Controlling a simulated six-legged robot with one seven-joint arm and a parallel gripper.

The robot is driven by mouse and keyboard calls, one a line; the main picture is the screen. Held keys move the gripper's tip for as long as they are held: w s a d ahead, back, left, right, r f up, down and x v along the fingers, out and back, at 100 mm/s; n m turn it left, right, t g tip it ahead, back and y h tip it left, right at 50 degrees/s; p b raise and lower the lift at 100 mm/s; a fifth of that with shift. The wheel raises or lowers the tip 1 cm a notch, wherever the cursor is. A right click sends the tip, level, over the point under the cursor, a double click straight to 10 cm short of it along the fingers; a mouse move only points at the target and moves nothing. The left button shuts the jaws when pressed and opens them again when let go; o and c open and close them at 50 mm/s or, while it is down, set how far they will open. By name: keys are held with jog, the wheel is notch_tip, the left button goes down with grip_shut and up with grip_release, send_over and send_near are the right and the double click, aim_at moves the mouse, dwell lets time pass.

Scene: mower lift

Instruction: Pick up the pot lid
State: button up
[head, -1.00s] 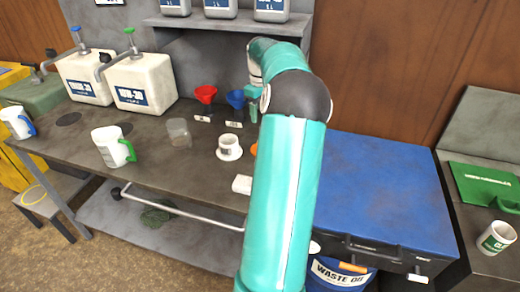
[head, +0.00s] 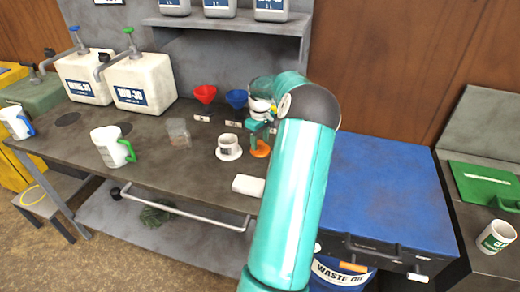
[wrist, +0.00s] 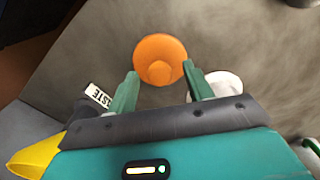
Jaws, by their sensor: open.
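An orange round piece with a raised knob in the middle (head: 260,149), which looks like the pot lid, is on the grey bench to the right of a white cup on a saucer (head: 229,147). My gripper (head: 262,131) is just above it, pointing down. In the wrist view the orange lid (wrist: 160,60) shows between and slightly beyond the two green fingertips. My gripper (wrist: 160,82) is open, with nothing held. I cannot tell how much height is left between the fingers and the lid.
The white saucer (wrist: 226,84) is close by my right finger in the wrist view. A red funnel (head: 205,94) and a blue funnel (head: 236,98) stand behind. A white block (head: 248,186) lies near the front edge. A clear beaker (head: 178,132) stands to the left.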

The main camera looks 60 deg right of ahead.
jog(key=shift+c, duration=0.4)
jog(key=c, duration=1)
jog(key=shift+o, duration=0.2)
jog(key=shift+r, duration=0.1)
